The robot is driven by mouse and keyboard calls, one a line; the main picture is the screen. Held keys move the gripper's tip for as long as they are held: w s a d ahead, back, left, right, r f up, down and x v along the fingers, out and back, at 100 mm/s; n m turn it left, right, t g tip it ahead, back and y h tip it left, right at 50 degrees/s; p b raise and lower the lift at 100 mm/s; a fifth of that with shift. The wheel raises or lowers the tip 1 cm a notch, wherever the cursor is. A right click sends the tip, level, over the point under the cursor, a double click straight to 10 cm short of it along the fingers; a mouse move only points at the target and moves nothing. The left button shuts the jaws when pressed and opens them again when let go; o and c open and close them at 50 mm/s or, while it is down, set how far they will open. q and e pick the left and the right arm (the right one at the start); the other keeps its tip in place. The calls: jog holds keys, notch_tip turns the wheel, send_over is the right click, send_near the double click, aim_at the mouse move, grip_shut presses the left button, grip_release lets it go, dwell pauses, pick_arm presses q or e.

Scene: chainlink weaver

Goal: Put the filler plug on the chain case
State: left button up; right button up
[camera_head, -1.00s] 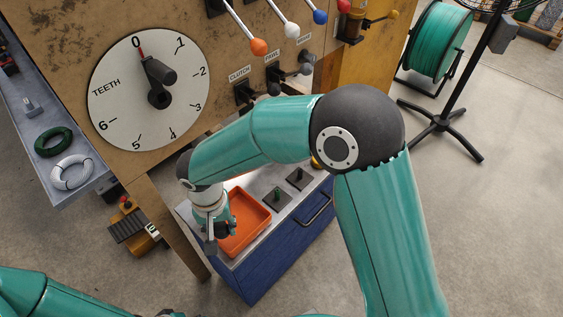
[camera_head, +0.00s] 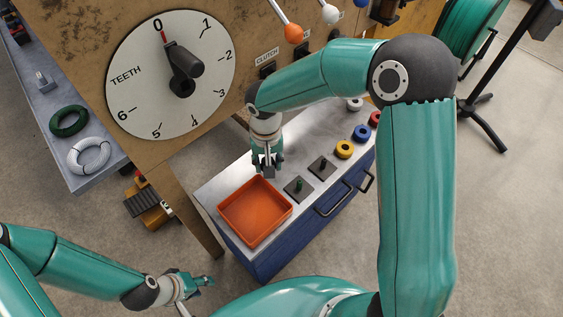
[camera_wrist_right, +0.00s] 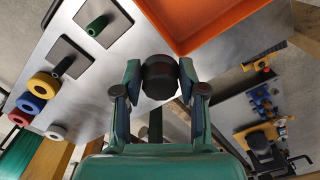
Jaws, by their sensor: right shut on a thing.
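My right gripper (camera_head: 267,163) hangs over the bench just behind the orange tray. In the right wrist view its fingers (camera_wrist_right: 159,84) are shut on a dark, short cylindrical piece, which looks like the filler plug (camera_wrist_right: 159,72). In the head view the fingertips and the piece are small and hard to tell apart. My left gripper (camera_head: 197,287) is low at the left, away from the bench, its fingers apart and empty. I cannot tell for certain which part is the chain case; the large tan machine panel (camera_head: 110,45) with the white dial stands behind.
The orange tray (camera_head: 232,190) looks empty. Two dark square plates with pegs, one green (camera_head: 299,185) and one dark (camera_head: 323,164), lie right of it. Yellow (camera_head: 344,149), blue (camera_head: 361,132), red and white rings stand farther along. Panel levers (camera_head: 290,30) overhang the bench.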

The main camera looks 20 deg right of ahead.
send_over(284, 172)
jog(key=shift+f, duration=0.7)
notch_tip(284, 172, down, 6)
jog(key=shift+r, duration=0.15)
jog(key=o, duration=1.1)
jog(key=shift+o, duration=0.2)
jog(key=shift+r, duration=0.1)
